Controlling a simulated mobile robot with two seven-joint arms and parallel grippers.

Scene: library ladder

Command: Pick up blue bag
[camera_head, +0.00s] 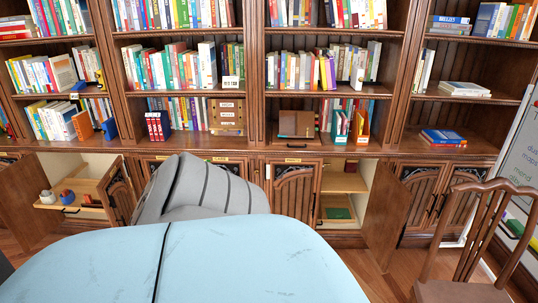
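No thing in the head view is clearly a blue bag. A large, smooth light blue shape (230,262) with a thin dark seam and faint dark marks fills the bottom middle, very close to the camera. I cannot tell whether it is a bag, furniture or something else. A grey padded shape with dark stripes (205,188) stands just behind it. Neither of my grippers shows.
Tall wooden bookshelves (250,60) full of books line the back. Two low cabinets stand open, with their doors (385,215) swung out left and right. A wooden chair (470,235) and a whiteboard (515,160) are at the right. Bare floor (385,283) shows before the right cabinet.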

